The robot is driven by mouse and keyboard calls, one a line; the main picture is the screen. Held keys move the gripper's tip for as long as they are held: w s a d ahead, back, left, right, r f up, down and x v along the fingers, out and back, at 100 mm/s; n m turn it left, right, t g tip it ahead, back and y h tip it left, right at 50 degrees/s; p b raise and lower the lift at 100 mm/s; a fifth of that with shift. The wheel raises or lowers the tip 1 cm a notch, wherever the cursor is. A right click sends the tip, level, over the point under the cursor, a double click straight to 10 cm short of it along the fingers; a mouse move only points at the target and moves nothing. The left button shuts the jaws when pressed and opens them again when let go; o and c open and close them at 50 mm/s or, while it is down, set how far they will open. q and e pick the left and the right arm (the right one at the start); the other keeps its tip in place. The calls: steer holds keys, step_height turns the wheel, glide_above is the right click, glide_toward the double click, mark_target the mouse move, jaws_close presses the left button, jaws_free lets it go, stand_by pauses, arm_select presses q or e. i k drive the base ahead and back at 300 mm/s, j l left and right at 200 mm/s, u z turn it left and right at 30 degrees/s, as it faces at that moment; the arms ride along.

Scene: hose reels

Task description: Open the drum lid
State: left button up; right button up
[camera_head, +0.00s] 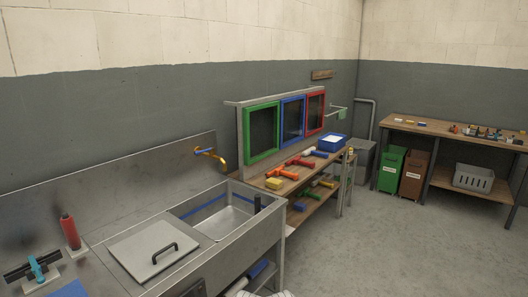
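No drum that I can clearly make out is in view. A flat square metal lid (158,250) with a black bar handle (165,252) lies closed on the steel sink counter, left of the open basin (227,221). I cannot tell whether this is the lid the task names. A grey box-like container (362,160) stands in the far corner, partly hidden by the workbench; its top looks closed. Neither of my grippers shows in the view.
The floor (400,245) at right is clear.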

mark_target(144, 254)
steer(key=i+l+u, duration=0.15)
steer(key=u, duration=0.2)
steer(key=i+l+u, duration=0.15)
steer(key=u, duration=0.25)
steer(key=i+l+u, duration=0.1)
steer(key=l+u, duration=0.25)
steer(key=j, duration=0.1)
